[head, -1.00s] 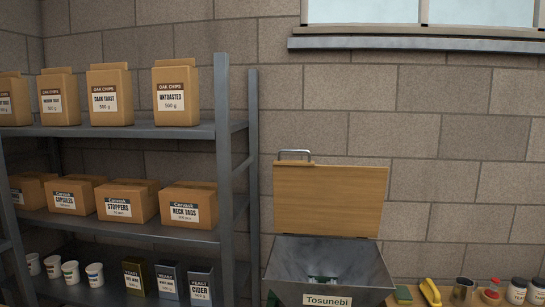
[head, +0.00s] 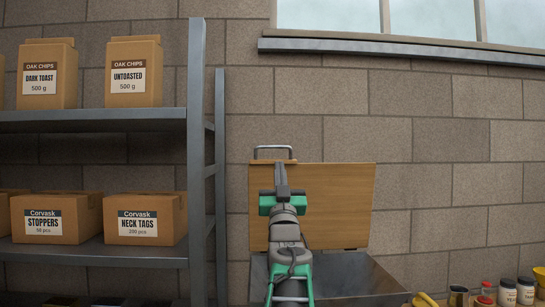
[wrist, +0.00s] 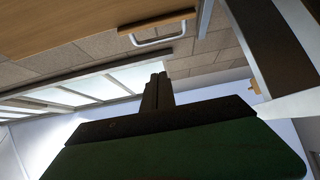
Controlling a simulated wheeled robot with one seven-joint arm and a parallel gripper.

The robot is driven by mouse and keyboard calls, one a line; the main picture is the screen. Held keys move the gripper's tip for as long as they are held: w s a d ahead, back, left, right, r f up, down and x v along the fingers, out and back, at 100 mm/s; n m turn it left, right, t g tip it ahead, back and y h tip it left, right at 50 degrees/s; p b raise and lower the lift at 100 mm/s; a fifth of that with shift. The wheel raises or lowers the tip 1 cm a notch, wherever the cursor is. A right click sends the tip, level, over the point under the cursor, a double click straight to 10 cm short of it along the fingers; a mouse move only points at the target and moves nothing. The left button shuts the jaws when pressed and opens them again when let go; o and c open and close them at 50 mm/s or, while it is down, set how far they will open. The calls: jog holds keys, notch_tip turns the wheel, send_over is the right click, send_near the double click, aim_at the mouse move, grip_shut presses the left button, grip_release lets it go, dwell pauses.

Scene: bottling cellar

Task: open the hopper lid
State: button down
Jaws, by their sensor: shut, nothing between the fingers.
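The hopper lid (head: 345,205) is a flat wooden board standing upright, raised at the back of the grey metal hopper (head: 350,275). A metal handle (head: 273,149) sits on its top edge at the left. My gripper (head: 281,175) is in front of the lid's left part, below the handle, with its fingers pointing up. In the wrist view my gripper (wrist: 157,88) is shut and empty, the lid (wrist: 80,22) is at the upper left and its handle (wrist: 159,38) lies beyond the fingertips. My arm hides part of the lid and hopper.
A metal shelf rack (head: 197,150) with boxes and bags stands close on the left. A window sill (head: 420,50) is above. A yellow object (head: 425,299) and several jars (head: 507,293) stand at the lower right. The wall right of the lid is clear.

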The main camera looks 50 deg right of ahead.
jog(key=w+d+r+p, duration=0.4)
jog(key=w+d, duration=0.2)
jog(key=w, duration=0.1)
jog(key=shift+d+r, duration=0.35)
jog(key=shift+d, duration=0.05)
